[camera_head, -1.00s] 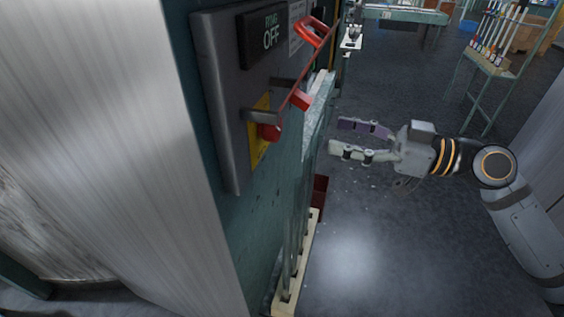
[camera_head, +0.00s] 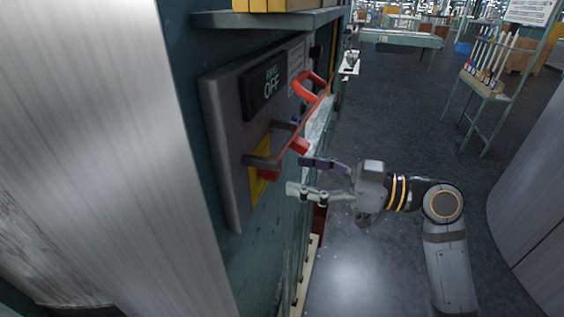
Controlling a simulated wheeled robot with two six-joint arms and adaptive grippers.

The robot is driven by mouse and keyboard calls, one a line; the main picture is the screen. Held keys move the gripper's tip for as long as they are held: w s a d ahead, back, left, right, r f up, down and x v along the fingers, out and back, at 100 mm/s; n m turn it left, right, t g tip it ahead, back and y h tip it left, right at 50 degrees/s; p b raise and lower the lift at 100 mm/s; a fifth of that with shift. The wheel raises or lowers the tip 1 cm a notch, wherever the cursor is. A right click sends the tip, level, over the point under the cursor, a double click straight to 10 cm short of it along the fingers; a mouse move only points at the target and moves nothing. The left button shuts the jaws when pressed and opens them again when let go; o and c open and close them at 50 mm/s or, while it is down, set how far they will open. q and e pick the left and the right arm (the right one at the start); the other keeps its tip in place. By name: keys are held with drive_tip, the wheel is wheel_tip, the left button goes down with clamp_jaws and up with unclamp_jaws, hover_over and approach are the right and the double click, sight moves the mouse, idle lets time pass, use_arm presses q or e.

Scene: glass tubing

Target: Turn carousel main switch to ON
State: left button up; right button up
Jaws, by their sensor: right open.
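The carousel main switch is on a dark grey panel (camera_head: 228,150) on the green cabinet side at the left. Its display (camera_head: 265,88) reads OFF. A red handle (camera_head: 298,146) sits on the switch, by grey brackets (camera_head: 262,162) and a yellow plate (camera_head: 257,186). A second red part (camera_head: 309,84) shows above it. My right gripper (camera_head: 295,176) is open and empty, its fingers pointing left at the panel. The fingertips appear close to the lower end of the red handle; whether they touch cannot be told. My left gripper is out of view.
A shelf (camera_head: 275,18) with a yellow box (camera_head: 290,4) juts out above the panel. A brushed metal surface (camera_head: 100,130) fills the left side. A rack of tubes (camera_head: 490,57) stands at the far right. The dark floor (camera_head: 400,120) behind my right arm is mostly clear.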

sight(279, 171)
drive_tip(key=p+x, duration=0.1)
drive_tip(key=x, duration=0.3)
drive_tip(key=shift+w+a+p, duration=0.1)
drive_tip(key=shift+a+p, duration=0.2)
drive_tip(key=shift+p, duration=0.05)
drive_tip(key=c, duration=1.2)
